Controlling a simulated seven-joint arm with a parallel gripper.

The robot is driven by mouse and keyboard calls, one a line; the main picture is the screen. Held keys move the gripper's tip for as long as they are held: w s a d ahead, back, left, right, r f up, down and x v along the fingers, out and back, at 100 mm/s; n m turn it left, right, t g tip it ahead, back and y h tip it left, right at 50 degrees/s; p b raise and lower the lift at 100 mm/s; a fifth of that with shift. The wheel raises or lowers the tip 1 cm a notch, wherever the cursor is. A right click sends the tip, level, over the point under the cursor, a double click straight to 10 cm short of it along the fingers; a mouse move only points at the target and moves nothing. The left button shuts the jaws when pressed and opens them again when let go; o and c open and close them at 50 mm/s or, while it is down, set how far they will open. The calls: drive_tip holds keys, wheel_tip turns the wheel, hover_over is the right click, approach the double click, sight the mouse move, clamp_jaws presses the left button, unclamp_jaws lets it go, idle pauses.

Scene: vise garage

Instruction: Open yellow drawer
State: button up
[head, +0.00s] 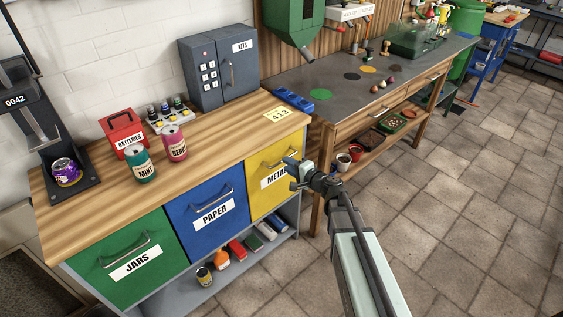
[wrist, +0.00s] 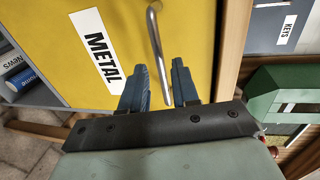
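The yellow drawer (head: 264,196), labelled METAL, is the rightmost drawer front under the wooden worktop. It looks closed, level with the drawers beside it. In the wrist view the yellow front (wrist: 185,50) fills the middle, with its metal bar handle (wrist: 156,50) running down toward my fingers. My gripper (head: 290,172) is in front of the drawer's upper right part and covers some of the handle and label. In the wrist view my gripper (wrist: 158,88) is open, with its two blue fingers on either side of the handle's end. I cannot tell whether either finger touches it.
A blue PAPER drawer (head: 203,234) and a green JARS drawer (head: 112,287) sit left of the yellow one. Cans and a keys cabinet (head: 220,72) stand on the worktop (head: 225,130). A grey-topped workbench (head: 340,88) is close on the right. The tiled floor (head: 460,210) is open.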

drive_tip(key=shift+x, duration=2.3)
clamp_jaws()
